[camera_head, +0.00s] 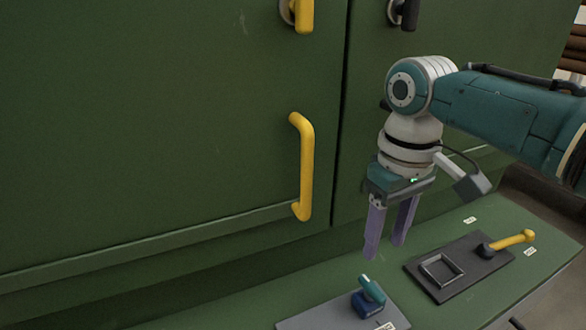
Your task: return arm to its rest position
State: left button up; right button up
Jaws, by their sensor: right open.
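My right gripper (386,252) hangs at the end of my right arm (500,112), which comes in from the right. Its two purple fingers point down and are apart, with nothing between them. It is in front of the green cabinet and above the green ledge (447,230), clear of the controls there. My left gripper is not in view.
A yellow handle (306,167) is on the green cabinet door (165,130). On the ledge are a teal-and-blue switch (370,296) on a grey plate and a dark plate (418,272) with a square frame and a yellow-ended lever (512,241).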

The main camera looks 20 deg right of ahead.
jog(key=s+a+f+n+t, duration=0.15)
jog(key=s+a+f, duration=0.25)
jog(key=s+a, duration=0.4)
jog(key=s+d+r+t, duration=0.15)
jog(key=s+r, duration=0.45)
jog(key=s, duration=0.7)
notch_tip(320, 180, up, 38)
jog(key=p, duration=3.6)
jog(key=shift+s+f+m+t+p, duration=0.15)
jog(key=shift+f+m+t+p, duration=0.1)
jog(key=shift+m+t+p, duration=0.15)
jog(key=shift+d, duration=0.1)
